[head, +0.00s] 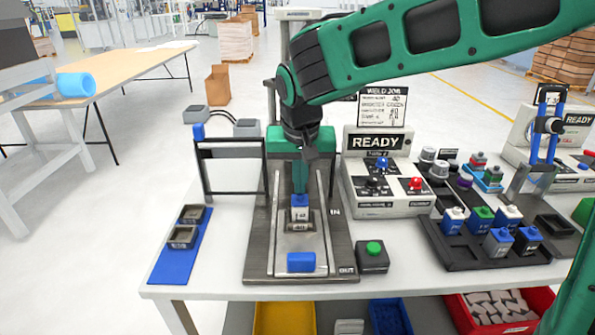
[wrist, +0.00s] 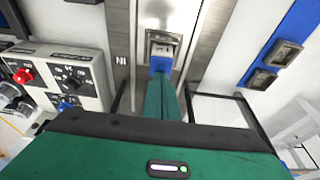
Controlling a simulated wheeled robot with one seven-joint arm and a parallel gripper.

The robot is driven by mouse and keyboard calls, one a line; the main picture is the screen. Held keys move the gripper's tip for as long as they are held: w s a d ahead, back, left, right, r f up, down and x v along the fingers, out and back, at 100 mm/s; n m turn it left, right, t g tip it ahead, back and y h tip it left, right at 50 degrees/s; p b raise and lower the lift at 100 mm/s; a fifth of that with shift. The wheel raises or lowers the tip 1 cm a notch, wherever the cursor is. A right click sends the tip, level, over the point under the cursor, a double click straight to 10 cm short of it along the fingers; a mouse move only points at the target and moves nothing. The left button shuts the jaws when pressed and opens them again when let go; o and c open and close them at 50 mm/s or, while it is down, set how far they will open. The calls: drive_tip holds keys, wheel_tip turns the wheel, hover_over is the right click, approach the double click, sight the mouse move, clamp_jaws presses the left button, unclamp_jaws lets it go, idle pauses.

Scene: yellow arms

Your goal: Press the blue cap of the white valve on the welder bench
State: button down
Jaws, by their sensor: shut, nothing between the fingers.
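The white valve (head: 300,213) with its blue cap (head: 300,200) stands upright in a small grey holder on the metal track of the fixture on the bench. In the wrist view the blue cap (wrist: 161,65) shows at my fingertips, with the white body (wrist: 164,48) beyond it. My gripper (head: 300,188) points down with its green fingers together and nothing between them. The fingertips are right above the cap; I cannot tell if they touch it. The fingers hide part of the cap's top.
A blue block (head: 301,262) lies at the track's front end, beside a green button box (head: 373,250). A READY control box (head: 388,190) stands to the right, a dark frame (head: 232,150) to the left. A black tray (head: 470,258) holds other capped valves. A blue strip (head: 172,262) carries empty holders.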

drive_tip(key=shift+f, duration=0.25)
drive_tip(key=shift+s+f, duration=0.1)
drive_tip(key=shift+f, duration=0.35)
drive_tip(key=shift+s+f, duration=0.25)
drive_tip(key=shift+f, duration=0.25)
drive_tip(key=shift+s, duration=0.1)
drive_tip(key=shift+r, duration=0.1)
drive_tip(key=shift+w+r, duration=0.3)
drive_tip(key=shift+r, duration=0.2)
drive_tip(key=r, duration=0.3)
drive_tip(key=shift+w+r, duration=0.2)
drive_tip(key=v, duration=1)
drive_tip(key=shift+r, duration=0.4)
